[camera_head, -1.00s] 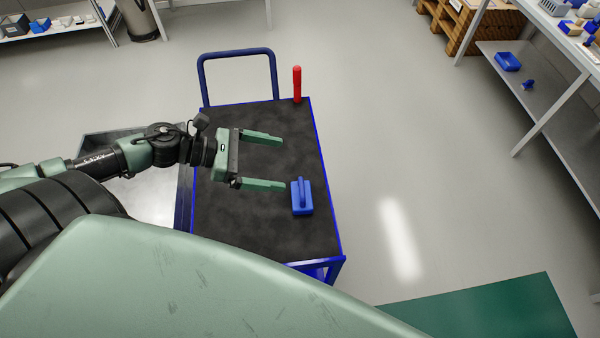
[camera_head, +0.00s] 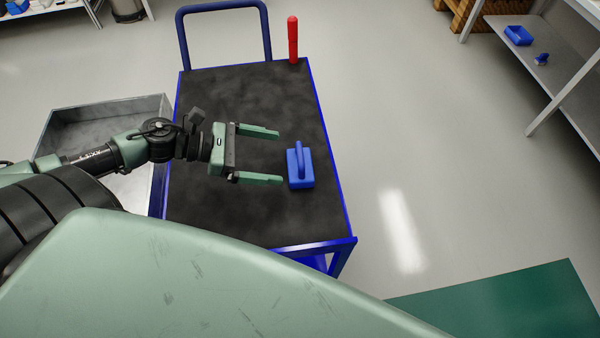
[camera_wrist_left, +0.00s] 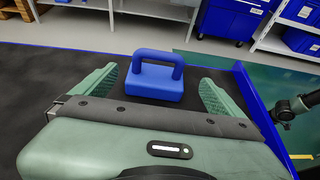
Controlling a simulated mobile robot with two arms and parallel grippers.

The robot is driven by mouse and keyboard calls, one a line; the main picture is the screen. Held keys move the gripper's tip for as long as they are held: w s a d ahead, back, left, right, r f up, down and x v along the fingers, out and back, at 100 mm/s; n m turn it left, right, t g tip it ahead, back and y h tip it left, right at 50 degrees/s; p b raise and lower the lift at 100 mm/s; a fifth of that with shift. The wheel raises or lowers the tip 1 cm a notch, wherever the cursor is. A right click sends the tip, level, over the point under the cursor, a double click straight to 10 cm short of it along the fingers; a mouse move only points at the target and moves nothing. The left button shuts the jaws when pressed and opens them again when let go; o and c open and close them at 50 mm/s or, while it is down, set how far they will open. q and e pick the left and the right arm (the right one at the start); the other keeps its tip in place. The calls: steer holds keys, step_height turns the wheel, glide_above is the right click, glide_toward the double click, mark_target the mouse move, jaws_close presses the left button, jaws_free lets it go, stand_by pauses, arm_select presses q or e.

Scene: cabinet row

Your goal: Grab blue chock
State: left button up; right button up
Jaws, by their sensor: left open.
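The blue chock (camera_head: 300,172), a block with a loop handle on top, stands on the black top of a blue cart (camera_head: 235,215), near its right edge. My left gripper (camera_head: 280,156) is open and empty over the cart top, just left of the chock, fingers pointing right toward it. In the left wrist view the chock (camera_wrist_left: 157,82) shows ahead, between the two open fingers (camera_wrist_left: 155,85) and apart from them. My right gripper is not in view.
A red cylinder (camera_head: 293,40) stands at the cart's far right corner, by the blue push handle (camera_head: 180,40). A grey metal bin (camera_head: 70,125) is left of the cart. Shelving (camera_head: 560,65) stands at the right. Grey floor right of the cart is clear.

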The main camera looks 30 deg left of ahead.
mark_target(292, 164)
arm_select(q)
step_height(292, 164, down, 3)
steer(key=shift+w+f+b, duration=0.1)
steer(key=shift+f+b, duration=0.05)
steer(key=shift+b, duration=0.6)
steer(key=shift+w+d+f, duration=0.1)
steer(key=shift+w+d, duration=0.05)
steer(key=shift+x, duration=1.45)
steer(key=x, duration=0.3)
steer(key=shift+w, duration=0.25)
steer(key=shift+w+d+f+p, duration=0.15)
steer(key=shift+w+d+p, duration=0.15)
steer(key=shift+d, duration=0.2)
steer(key=shift+s, duration=0.1)
steer(key=c, duration=1.2)
steer(key=shift+c, duration=0.5)
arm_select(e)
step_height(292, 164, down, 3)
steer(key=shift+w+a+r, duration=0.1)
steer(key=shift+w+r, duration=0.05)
